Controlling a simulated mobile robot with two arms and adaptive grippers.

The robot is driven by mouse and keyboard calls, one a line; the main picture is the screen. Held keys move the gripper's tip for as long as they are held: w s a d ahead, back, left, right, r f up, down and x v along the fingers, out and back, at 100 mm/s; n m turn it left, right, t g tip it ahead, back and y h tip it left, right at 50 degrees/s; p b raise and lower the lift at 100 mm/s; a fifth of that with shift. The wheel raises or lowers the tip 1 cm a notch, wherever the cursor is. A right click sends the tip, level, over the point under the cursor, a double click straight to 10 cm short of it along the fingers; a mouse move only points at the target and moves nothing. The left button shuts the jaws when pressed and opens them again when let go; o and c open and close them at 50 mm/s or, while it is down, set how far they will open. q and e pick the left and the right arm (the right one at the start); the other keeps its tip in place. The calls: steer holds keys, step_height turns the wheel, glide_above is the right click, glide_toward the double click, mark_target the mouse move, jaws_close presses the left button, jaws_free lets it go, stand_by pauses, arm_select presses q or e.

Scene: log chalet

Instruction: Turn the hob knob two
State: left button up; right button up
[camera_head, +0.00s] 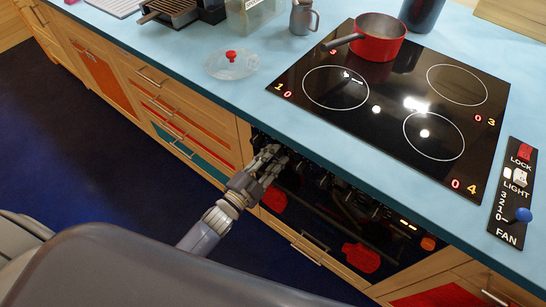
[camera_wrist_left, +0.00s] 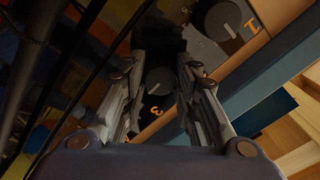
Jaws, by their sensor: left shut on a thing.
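My left gripper (camera_head: 268,156) reaches the dark control front below the counter edge, left of centre in the head view. In the left wrist view its two fingers stand on either side of a dark round hob knob (camera_wrist_left: 159,80) with a pale pointer line, and it is shut on this knob. An orange mark beside the knob is turned and hard to read; it looks like a 3. Another hob knob (camera_wrist_left: 222,20), marked 1, sits clear at the upper right of that view. The black glass hob (camera_head: 388,135) lies above. My right gripper is not in view.
A red saucepan (camera_head: 378,40) stands at the back left of the hob, its handle pointing left. A glass lid (camera_head: 231,65) and a grey jug (camera_head: 302,18) are on the blue counter (camera_head: 190,60). A panel (camera_head: 512,195) with lock, light and fan controls is at the right.

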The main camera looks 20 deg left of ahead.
arm_select(q)
steer(key=o, duration=1.1)
steer(key=v, duration=1.2)
